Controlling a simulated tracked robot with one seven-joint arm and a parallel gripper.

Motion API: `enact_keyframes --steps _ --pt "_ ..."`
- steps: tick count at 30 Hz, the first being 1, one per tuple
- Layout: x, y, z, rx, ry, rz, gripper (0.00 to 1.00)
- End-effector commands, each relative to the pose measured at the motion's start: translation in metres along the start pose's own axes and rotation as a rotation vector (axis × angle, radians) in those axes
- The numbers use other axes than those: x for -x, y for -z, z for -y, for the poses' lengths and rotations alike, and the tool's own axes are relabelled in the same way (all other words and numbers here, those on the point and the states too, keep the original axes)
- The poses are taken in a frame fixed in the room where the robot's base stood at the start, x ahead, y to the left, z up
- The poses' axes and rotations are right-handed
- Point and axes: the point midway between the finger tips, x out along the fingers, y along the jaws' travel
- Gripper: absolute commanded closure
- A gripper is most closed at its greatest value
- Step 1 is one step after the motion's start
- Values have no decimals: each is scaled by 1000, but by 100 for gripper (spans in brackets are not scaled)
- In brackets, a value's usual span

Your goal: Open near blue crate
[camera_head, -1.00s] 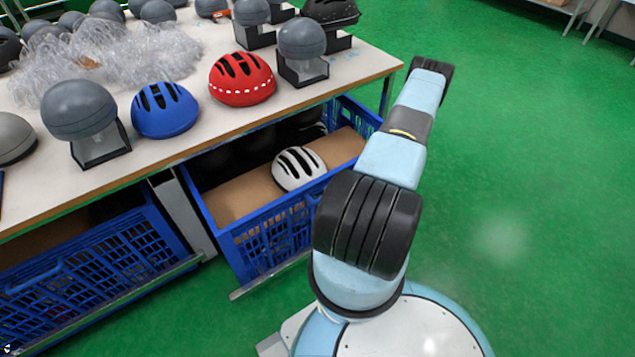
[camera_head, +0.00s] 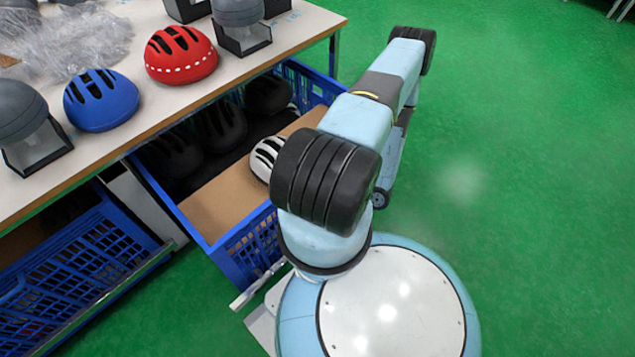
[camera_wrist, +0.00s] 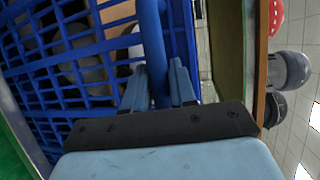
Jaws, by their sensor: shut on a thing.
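The blue crate (camera_head: 256,246) under the table is pulled part way out, with its mesh front wall close to my base. Inside it are a white helmet (camera_head: 263,160), brown cardboard (camera_head: 222,205) and several dark helmets (camera_head: 220,125). My arm hides part of the crate and the helmet in the head view. In the wrist view, my gripper (camera_wrist: 159,85) is shut around the blue rim bar (camera_wrist: 153,40) of the crate, one finger on each side. Its mesh wall (camera_wrist: 65,65) fills the left of that view. The gripper is hidden in the head view.
A second blue crate (camera_head: 80,265) sits under the table at left. The table (camera_head: 150,130) carries a blue helmet (camera_head: 101,100), a red helmet (camera_head: 181,54), grey head stands and clear plastic wrap. The green floor on the right is open.

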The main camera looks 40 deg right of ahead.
Motion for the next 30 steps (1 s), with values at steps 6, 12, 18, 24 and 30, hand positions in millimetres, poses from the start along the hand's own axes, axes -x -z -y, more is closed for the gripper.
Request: enact_keyframes --steps 6,12,18,24,30 --pt "3 5 -3 7 -11 -9 100" --pt "2 4 -2 6 -7 -7 58" --pt "1 3 -1 4 -4 -4 54" --pt "6 2 -1 4 -3 -3 54" --pt "35 3 -1 4 -4 -6 54"
